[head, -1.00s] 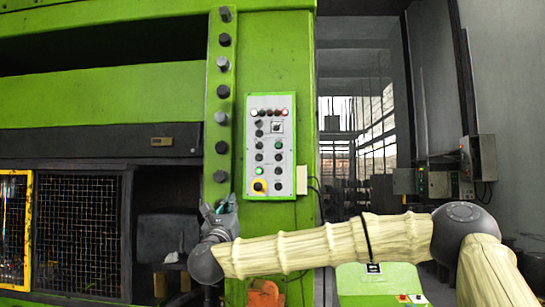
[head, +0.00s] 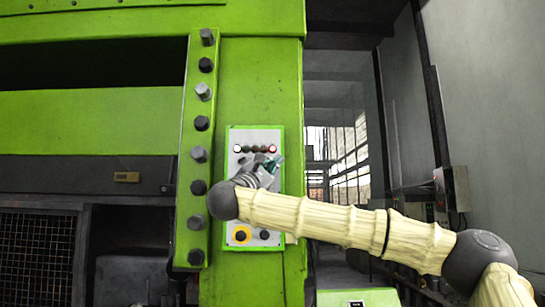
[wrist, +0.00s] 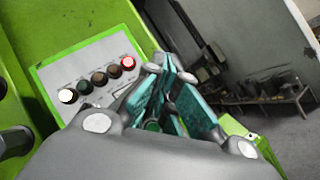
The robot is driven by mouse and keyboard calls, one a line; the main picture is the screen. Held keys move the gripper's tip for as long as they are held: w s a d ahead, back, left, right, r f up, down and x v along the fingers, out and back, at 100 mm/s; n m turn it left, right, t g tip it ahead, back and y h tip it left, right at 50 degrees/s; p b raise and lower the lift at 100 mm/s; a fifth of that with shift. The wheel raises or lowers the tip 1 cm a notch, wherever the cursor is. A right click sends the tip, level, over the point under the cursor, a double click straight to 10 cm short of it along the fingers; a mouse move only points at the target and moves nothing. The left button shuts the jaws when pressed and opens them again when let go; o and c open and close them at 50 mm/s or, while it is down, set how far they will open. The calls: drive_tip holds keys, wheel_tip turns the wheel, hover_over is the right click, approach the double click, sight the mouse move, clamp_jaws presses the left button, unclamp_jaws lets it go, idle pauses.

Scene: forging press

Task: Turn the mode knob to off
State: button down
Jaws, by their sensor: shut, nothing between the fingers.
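The control panel (head: 234,139) is a pale plate with a green edge on the green press column, and its upper left shows in the wrist view (wrist: 60,75). My gripper (head: 274,162) is in front of the panel's upper half, just below the row of lamps, with its fingers shut and empty. In the wrist view the teal-padded fingertips (wrist: 172,72) are near the panel's right side. I cannot tell whether they touch it. I cannot make out the mode knob; my gripper and wrist hide much of the panel's middle.
A row of coloured lamps (head: 256,149) tops the panel. Large bolts (head: 199,155) line the strip left of the panel. Open floor and a grey wall are to the right.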

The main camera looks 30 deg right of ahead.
drive_tip(key=shift+w+d, duration=0.4)
drive_tip(key=shift+w, duration=0.45)
drive_tip(key=shift+w+d, duration=0.4)
drive_tip(key=shift+w, duration=0.45)
drive_tip(key=shift+w+d, duration=0.4)
drive_tip(key=shift+w, duration=0.45)
drive_tip(key=shift+w+a+r+b, duration=0.2)
drive_tip(key=shift+a+r+b, duration=0.15)
drive_tip(key=shift+r+b, duration=0.15)
idle(0.4)
